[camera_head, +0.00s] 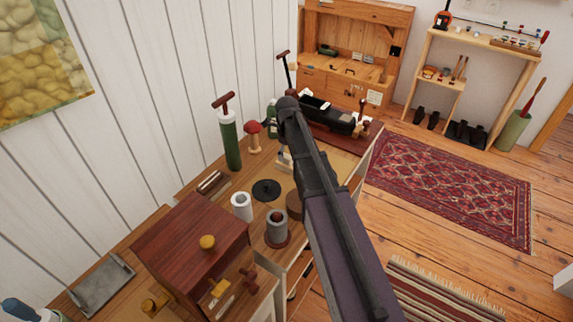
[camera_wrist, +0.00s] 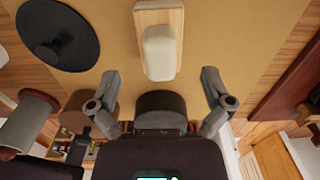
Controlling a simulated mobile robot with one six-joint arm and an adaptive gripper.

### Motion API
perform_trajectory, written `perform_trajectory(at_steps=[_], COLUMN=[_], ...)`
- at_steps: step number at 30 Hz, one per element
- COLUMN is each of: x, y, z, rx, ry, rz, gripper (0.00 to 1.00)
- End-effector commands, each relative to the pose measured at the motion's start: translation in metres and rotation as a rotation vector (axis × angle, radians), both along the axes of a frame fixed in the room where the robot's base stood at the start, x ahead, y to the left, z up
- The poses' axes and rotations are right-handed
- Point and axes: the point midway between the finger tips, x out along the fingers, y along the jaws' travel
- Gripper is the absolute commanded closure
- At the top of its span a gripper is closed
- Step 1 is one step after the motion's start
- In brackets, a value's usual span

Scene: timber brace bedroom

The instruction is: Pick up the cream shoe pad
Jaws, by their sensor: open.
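The cream shoe pad (camera_wrist: 158,52) is a pale rounded block lying on a light wooden base (camera_wrist: 172,14) in the wrist view. My gripper (camera_wrist: 160,77) is open, with its two fingers spread wide to the left and right of the pad's near end. Nothing is held between them. I cannot tell how far above the pad the fingers are. In the head view my arm crosses the bench and hides most of the gripper and pad area.
In the wrist view a black disc (camera_wrist: 58,34) lies left on the tan mat (camera_wrist: 110,20). In the head view a white roll (camera_head: 241,207), a grey cylinder (camera_head: 277,227), a red mushroom-shaped item (camera_head: 253,138) and a green pump (camera_head: 230,140) stand nearby. A dark red wooden box (camera_head: 190,245) stands at the front.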

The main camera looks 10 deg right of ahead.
Motion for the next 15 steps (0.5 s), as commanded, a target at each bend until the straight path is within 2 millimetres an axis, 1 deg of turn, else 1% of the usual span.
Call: perform_trajectory(at_steps=[8,15], x=[0.000,0.001], y=[0.000,0.001], z=[-0.010,-0.029], rx=[0.000,0.000], ry=[0.000,0.000], rz=[0.000,0.000], gripper=[0.00,0.00])
